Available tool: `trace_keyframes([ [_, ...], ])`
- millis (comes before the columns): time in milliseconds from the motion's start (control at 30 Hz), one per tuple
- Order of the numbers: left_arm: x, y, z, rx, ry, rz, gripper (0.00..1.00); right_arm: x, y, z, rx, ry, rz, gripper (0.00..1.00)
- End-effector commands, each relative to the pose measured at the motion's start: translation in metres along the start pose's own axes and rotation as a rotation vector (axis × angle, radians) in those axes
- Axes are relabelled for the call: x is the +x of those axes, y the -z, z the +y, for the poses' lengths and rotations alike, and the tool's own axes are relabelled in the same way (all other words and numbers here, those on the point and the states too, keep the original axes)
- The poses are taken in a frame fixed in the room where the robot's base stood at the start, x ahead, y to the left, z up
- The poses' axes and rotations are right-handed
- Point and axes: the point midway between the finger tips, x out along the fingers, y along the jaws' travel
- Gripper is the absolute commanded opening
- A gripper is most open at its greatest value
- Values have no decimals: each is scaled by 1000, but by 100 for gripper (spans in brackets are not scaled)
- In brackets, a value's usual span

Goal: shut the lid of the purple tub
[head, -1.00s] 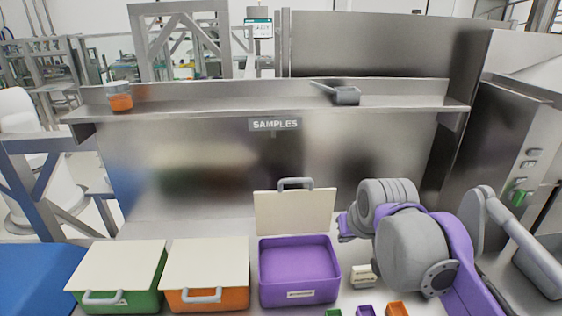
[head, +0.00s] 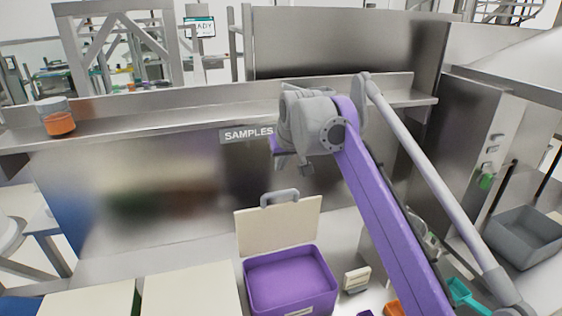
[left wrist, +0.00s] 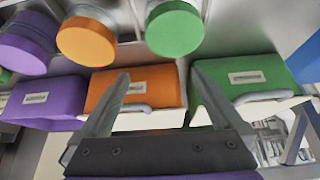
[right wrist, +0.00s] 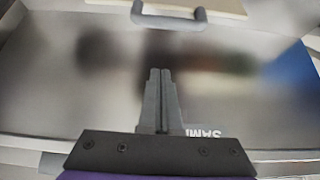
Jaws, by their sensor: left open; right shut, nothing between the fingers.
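The purple tub (head: 290,283) stands on the counter in the head view, open and looking empty. Its cream lid (head: 275,232) stands up at the tub's back edge, with a grey handle (head: 279,198) on top. My right gripper (head: 300,167) is above and behind the lid, apart from it. In the right wrist view its fingers (right wrist: 159,75) are together and empty, and the lid (right wrist: 225,5) with its handle (right wrist: 168,20) shows at the top edge. My left gripper (left wrist: 160,75) is open and empty near the orange tub; the purple tub (left wrist: 45,98) shows at the left there.
Left of the purple tub are two closed cream lids (head: 192,292). The left wrist view shows the orange tub (left wrist: 160,85), the green tub (left wrist: 240,75) and coloured round containers (left wrist: 87,38). A shelf (head: 180,112) runs behind. A label block (head: 356,279) sits right of the tub.

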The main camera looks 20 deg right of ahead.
Motion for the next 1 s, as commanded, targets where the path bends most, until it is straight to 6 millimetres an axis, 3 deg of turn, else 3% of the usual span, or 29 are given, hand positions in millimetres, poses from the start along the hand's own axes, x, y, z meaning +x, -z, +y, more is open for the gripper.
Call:
trace_keyframes([
  [233,3,-4,0,0,0,-5,100,56,0,0,0,0,-1,0],
  [500,5,-8,0,0,0,-9,100,43,-32,0,0,0,0,0],
  [1000,5,-9,0,0,0,-9,100,40,-38,0,0,0,1,0],
])
